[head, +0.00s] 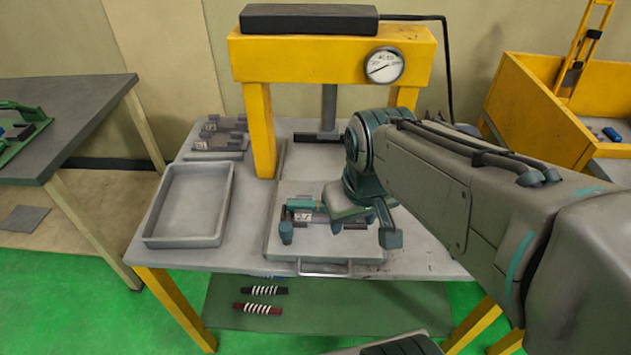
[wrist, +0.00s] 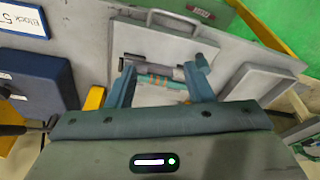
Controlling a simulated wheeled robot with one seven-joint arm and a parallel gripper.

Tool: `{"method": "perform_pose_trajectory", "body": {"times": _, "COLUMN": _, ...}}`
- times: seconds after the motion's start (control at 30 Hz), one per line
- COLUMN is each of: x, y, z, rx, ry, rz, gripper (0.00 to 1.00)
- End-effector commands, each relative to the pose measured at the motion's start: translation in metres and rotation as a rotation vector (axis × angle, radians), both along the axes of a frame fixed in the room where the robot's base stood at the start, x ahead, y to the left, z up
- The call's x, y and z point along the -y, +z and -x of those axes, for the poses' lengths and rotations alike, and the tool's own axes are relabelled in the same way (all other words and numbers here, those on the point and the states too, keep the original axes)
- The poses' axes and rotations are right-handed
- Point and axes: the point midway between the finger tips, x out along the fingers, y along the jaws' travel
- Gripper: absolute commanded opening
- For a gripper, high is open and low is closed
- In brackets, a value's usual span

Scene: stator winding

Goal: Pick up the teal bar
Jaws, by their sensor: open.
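The teal bar (head: 300,203), with an orange band near its end, lies on a grey fixture plate (head: 285,246) on the table under the yellow press. My gripper (head: 362,229) is over the plate, just right of the bar, and partly covers the bar's right end. In the wrist view the bar (wrist: 160,82) shows beyond and between the two spread fingers of my gripper (wrist: 161,74). The gripper is open with nothing held. I cannot tell the exact height of the fingertips above the bar.
A yellow press (head: 330,55) with a gauge stands behind the plate. An empty grey tray (head: 150,240) is to the left. Dark blocks (head: 220,130) sit at the back left. Two striped rods (head: 258,308) lie on the lower shelf. A yellow bin (head: 525,95) stands at right.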

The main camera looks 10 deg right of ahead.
Motion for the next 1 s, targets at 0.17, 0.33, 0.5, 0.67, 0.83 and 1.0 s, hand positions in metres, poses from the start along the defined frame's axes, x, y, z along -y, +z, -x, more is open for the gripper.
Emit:
{"method": "perform_pose_trajectory", "body": {"times": 0.17, "x": 0.001, "y": -0.002, "z": -0.052, "rx": -0.063, "ry": 0.291, "rz": 0.062, "gripper": 0.47}}
{"method": "perform_pose_trajectory", "body": {"times": 0.33, "x": 0.003, "y": -0.007, "z": -0.108, "rx": -0.127, "ry": 0.626, "rz": 0.111, "gripper": 0.47}}
{"method": "perform_pose_trajectory", "body": {"times": 0.5, "x": 0.004, "y": -0.018, "z": -0.157, "rx": -0.177, "ry": 0.933, "rz": 0.137, "gripper": 0.47}}
{"method": "perform_pose_trajectory", "body": {"times": 0.67, "x": 0.005, "y": -0.026, "z": -0.185, "rx": -0.201, "ry": 1.124, "rz": 0.144, "gripper": 0.47}}
{"method": "perform_pose_trajectory", "body": {"times": 0.83, "x": 0.006, "y": -0.033, "z": -0.195, "rx": -0.212, "ry": 1.199, "rz": 0.144, "gripper": 0.47}}
{"method": "perform_pose_trajectory", "body": {"times": 1.0, "x": 0.006, "y": -0.061, "z": -0.194, "rx": -0.214, "ry": 1.204, "rz": 0.143, "gripper": 0.47}}
